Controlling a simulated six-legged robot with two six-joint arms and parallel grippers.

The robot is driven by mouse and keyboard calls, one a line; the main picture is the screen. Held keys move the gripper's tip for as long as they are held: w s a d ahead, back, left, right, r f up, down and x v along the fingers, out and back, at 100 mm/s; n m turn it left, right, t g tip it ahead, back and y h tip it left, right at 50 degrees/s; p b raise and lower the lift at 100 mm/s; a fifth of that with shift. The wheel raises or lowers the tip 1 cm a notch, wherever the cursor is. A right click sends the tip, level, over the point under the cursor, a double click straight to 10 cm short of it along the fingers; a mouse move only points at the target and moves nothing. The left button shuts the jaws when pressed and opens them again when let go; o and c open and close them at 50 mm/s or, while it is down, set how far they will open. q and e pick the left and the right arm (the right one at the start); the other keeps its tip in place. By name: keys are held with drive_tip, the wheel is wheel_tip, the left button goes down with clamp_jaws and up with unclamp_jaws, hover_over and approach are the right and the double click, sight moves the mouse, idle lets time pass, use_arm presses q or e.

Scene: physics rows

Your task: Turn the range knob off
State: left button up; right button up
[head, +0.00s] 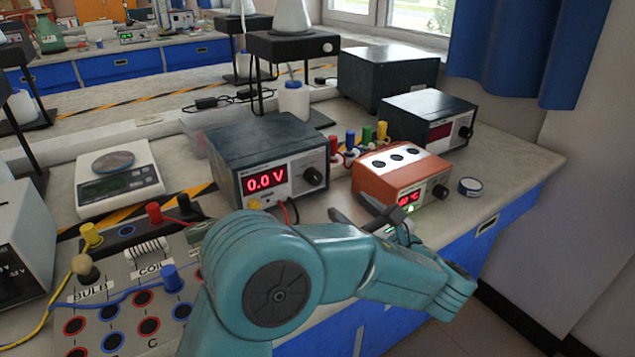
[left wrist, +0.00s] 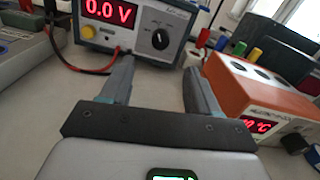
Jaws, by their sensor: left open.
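The range knob (head: 313,175) is a black round dial on the front of a dark-topped meter (head: 262,145) with a red "0.0 V" display. In the left wrist view the knob (left wrist: 161,39) shows a light pointer mark; its exact setting is too small to read. My left gripper (head: 355,208) is open and empty in front of the meter and lower right of the knob. In the left wrist view the knob lies beyond and between the fingertips (left wrist: 158,62), with a visible gap. My right gripper is not in view.
An orange heater block (head: 385,178) with a red temperature display stands close right of my gripper. Red and black leads (head: 291,211) hang from the meter's front. A scale (head: 118,175) and a coil board (head: 130,280) lie left. A tape roll (head: 472,187) lies right.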

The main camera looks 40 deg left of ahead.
sight(317, 179)
use_arm(q)
drive_tip(key=b+x, duration=0.1)
drive_tip(key=x, duration=1)
drive_tip(key=shift+w+a, duration=0.15)
drive_tip(key=shift+a, duration=0.1)
drive_tip(key=c, duration=1)
drive_tip(key=shift+c, duration=0.2)
